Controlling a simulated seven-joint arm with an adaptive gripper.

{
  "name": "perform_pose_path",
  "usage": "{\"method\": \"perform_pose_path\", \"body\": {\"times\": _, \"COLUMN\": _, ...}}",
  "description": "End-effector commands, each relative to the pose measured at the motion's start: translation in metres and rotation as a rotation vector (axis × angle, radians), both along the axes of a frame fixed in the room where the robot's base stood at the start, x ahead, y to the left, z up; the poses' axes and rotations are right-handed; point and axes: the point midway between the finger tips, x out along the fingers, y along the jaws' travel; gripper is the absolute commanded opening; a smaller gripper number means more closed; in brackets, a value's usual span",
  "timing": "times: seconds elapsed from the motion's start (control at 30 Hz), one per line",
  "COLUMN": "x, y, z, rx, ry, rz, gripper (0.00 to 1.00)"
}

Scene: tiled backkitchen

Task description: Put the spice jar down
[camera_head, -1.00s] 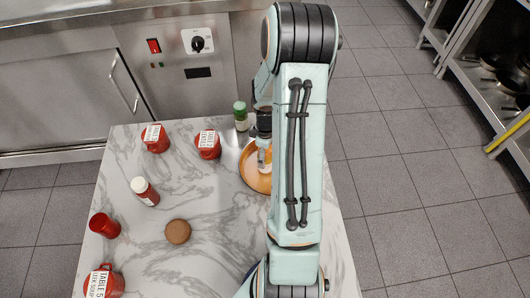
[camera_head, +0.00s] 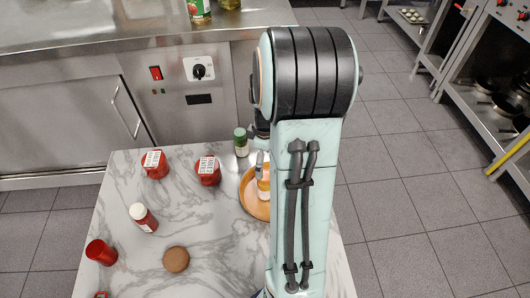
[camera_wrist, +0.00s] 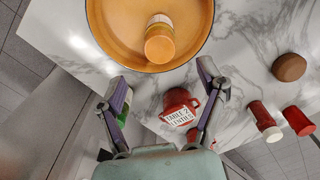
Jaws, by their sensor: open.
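The spice jar (camera_head: 263,183), with an orange body and a pale label, stands on the round orange-brown tray (camera_head: 248,199), partly hidden by my arm in the head view. In the wrist view the jar (camera_wrist: 160,42) stands upright inside the rim of the tray (camera_wrist: 103,30). My gripper (camera_wrist: 160,78) is open and empty, its fingers spread apart and clear of the jar.
A green-capped jar (camera_head: 241,142) stands beside the tray.

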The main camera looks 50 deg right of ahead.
Motion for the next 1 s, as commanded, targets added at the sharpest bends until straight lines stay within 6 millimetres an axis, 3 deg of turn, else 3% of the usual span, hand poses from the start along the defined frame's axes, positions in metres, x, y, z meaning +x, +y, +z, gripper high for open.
{"method": "perform_pose_path", "body": {"times": 0.1, "x": 0.0, "y": -0.001, "z": 0.019, "rx": -0.003, "ry": -0.002, "rz": -0.001, "gripper": 0.72}}
{"method": "perform_pose_path", "body": {"times": 0.33, "x": 0.0, "y": 0.0, "z": 0.029, "rx": 0.0, "ry": 0.0, "rz": -0.001, "gripper": 0.72}}
{"method": "perform_pose_path", "body": {"times": 0.43, "x": 0.004, "y": 0.014, "z": 0.037, "rx": -0.001, "ry": -0.001, "rz": -0.003, "gripper": 0.72}}
{"method": "perform_pose_path", "body": {"times": 0.53, "x": 0.008, "y": 0.061, "z": 0.058, "rx": -0.001, "ry": -0.007, "rz": -0.026, "gripper": 0.72}}
{"method": "perform_pose_path", "body": {"times": 0.6, "x": 0.003, "y": 0.109, "z": 0.076, "rx": 0.006, "ry": -0.01, "rz": -0.057, "gripper": 0.72}}
{"method": "perform_pose_path", "body": {"times": 0.7, "x": -0.023, "y": 0.174, "z": 0.094, "rx": 0.023, "ry": -0.008, "rz": -0.112, "gripper": 0.72}}
{"method": "perform_pose_path", "body": {"times": 0.8, "x": -0.056, "y": 0.218, "z": 0.101, "rx": 0.043, "ry": -0.001, "rz": -0.161, "gripper": 0.72}}
{"method": "perform_pose_path", "body": {"times": 0.9, "x": -0.085, "y": 0.242, "z": 0.101, "rx": 0.057, "ry": 0.01, "rz": -0.198, "gripper": 0.72}}
{"method": "perform_pose_path", "body": {"times": 1.0, "x": -0.1, "y": 0.252, "z": 0.1, "rx": 0.065, "ry": 0.019, "rz": -0.221, "gripper": 0.72}}
